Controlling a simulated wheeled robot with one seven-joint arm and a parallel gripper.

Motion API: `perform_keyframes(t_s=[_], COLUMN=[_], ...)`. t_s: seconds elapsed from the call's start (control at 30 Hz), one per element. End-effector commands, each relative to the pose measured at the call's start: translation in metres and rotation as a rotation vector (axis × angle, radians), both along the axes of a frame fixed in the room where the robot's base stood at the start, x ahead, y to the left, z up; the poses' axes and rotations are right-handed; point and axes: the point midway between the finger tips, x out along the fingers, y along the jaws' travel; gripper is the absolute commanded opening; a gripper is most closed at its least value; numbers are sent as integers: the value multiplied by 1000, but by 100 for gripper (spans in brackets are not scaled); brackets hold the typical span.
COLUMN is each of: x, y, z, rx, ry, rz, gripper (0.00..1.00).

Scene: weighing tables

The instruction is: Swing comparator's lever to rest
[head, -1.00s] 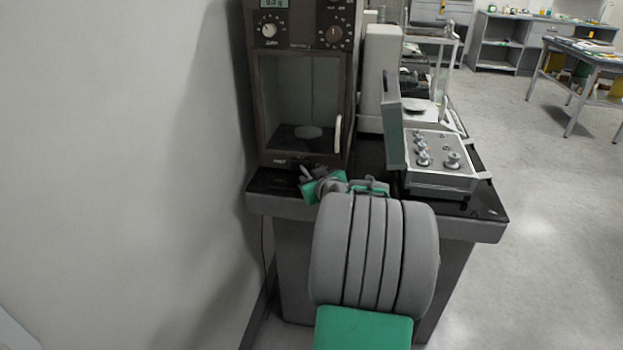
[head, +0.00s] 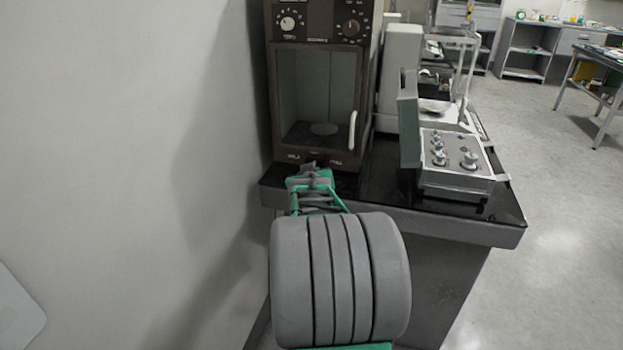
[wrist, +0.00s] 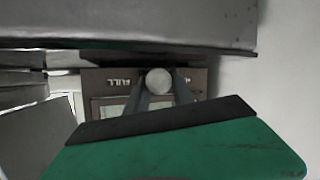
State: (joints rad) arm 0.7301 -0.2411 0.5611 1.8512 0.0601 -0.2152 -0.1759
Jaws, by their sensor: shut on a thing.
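The comparator (head: 367,95) is a tall dark brown cabinet with a glazed chamber, standing on the table against the wall. In the wrist view, a round pale grey knob (wrist: 158,82) sits between my two fingers, in front of the brown labelled panel (wrist: 120,80). It looks like the end of the lever; the rest of the lever is hidden. My gripper (head: 310,166) is at the low front of the comparator in the head view, also seen in the wrist view (wrist: 160,92), and is shut on the knob. The lever's angle cannot be told.
A grey control box (head: 455,170) with several knobs and a raised lid stands right of the comparator on the dark table (head: 480,212). A white balance (head: 402,75) is behind it. The wall (head: 130,150) is close on the left. Open floor (head: 560,190) lies right.

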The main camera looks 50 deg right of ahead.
Motion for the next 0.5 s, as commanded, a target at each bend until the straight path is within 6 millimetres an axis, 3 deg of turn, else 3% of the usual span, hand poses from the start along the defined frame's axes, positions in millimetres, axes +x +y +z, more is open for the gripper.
perform_keyframes(t_s=[0.5], x=[13], y=[10], z=[1], rx=[1], ry=[-4], rz=[19], gripper=[0])
